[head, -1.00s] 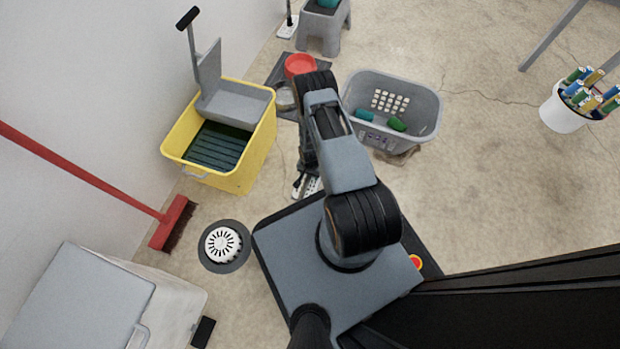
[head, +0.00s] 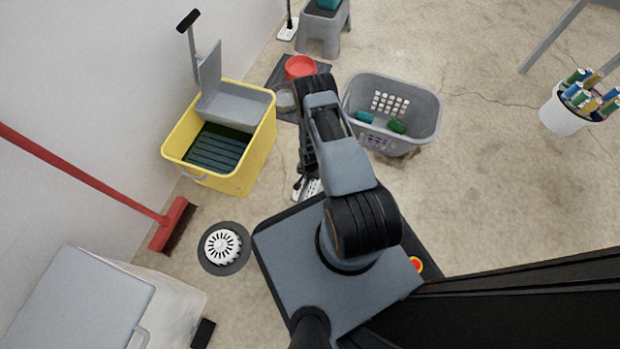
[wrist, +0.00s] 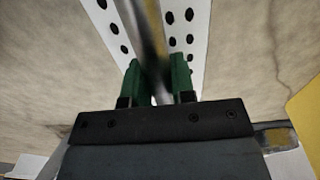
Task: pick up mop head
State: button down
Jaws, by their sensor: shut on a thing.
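The mop head is a white plate with rows of dark holes and a metallic bar along its middle; it fills the upper middle of the wrist view (wrist: 200,26). My gripper (wrist: 155,76) has green fingertips, one on each side of the bar, and is shut on the mop head. In the head view a small part of the white mop head (head: 312,188) shows just left of my arm, low and close to my base. Most of my gripper is hidden there behind my arm.
A yellow mop bucket (head: 258,150) stands left of my arm, and a grey basket (head: 425,108) stands right. A round floor drain (head: 222,246) and a red broom (head: 172,222) lie to the left. A white bucket of bottles (head: 563,117) stands far right. Open floor lies between basket and bucket.

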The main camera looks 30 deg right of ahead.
notch_tip(320, 180, up, 10)
jog(key=p, duration=0.5)
